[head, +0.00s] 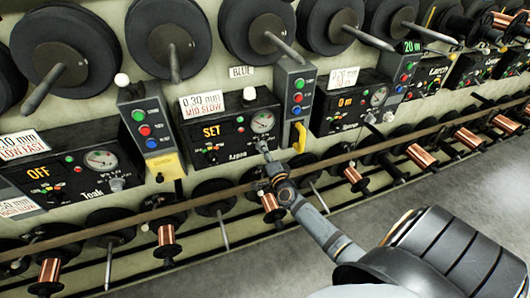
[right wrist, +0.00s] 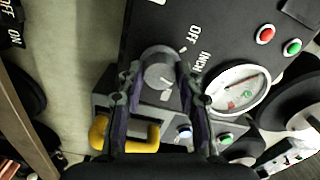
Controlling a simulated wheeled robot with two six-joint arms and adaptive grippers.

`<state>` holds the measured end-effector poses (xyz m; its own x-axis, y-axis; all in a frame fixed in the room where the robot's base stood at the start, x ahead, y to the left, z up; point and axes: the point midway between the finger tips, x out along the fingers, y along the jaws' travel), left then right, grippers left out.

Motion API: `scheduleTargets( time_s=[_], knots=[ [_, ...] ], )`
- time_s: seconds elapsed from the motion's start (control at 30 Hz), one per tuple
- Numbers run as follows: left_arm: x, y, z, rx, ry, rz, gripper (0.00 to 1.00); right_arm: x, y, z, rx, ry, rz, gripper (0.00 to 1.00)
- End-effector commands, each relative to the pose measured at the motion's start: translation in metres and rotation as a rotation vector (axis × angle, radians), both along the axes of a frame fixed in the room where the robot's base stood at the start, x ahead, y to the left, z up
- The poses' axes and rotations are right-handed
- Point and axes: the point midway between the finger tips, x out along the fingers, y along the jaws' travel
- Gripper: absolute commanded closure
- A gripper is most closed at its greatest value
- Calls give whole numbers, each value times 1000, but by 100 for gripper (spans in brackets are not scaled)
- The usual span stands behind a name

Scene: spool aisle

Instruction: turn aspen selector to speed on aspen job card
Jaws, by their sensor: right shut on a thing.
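The Aspen panel (head: 228,134) is a black box in the middle of the head view, with a yellow SET display (head: 211,131) and a round gauge (head: 262,122). The Aspen job card (head: 201,104) above it seems to read 0.30 mm, MID SLOW. My right gripper (head: 265,154) reaches up from below to the panel's lower right. In the right wrist view its fingers (right wrist: 160,78) are shut on the round grey Aspen selector (right wrist: 160,71), one on each side. OFF and INCH labels show beside the knob; other marks are hidden. My left gripper is not in view.
The Teak panel (head: 75,176), showing OFF, stands left; another panel (head: 348,103) stands right. A yellow handle (head: 300,138) is close right of the selector and shows near the fingers (right wrist: 125,135). A long rail (head: 150,211) and copper spools run below.

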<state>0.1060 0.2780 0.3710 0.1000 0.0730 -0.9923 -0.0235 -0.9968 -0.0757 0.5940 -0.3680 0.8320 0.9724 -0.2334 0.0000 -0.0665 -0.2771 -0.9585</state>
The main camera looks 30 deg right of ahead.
Motion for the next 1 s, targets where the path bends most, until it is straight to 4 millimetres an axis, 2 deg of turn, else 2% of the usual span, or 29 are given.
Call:
scheduleTargets(
  time_s=[0.4, 0.43, 0.57, 0.6, 0.87, 1.0],
  knots=[
    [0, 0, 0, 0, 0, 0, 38, 0, 0, -1, 7, 0, -1, 97],
    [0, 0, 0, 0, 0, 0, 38, -1, 0, -1, 7, 0, -1, 62],
    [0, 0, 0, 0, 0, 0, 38, 0, 0, -1, 7, 0, -1, 45],
    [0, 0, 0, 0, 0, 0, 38, 0, 0, -1, 7, -1, 0, 42],
    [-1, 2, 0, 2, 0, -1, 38, -1, 0, 0, 7, -1, 0, 42],
    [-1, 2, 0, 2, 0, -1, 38, -14, 3, -2, 6, 1, 1, 42]
  ],
)
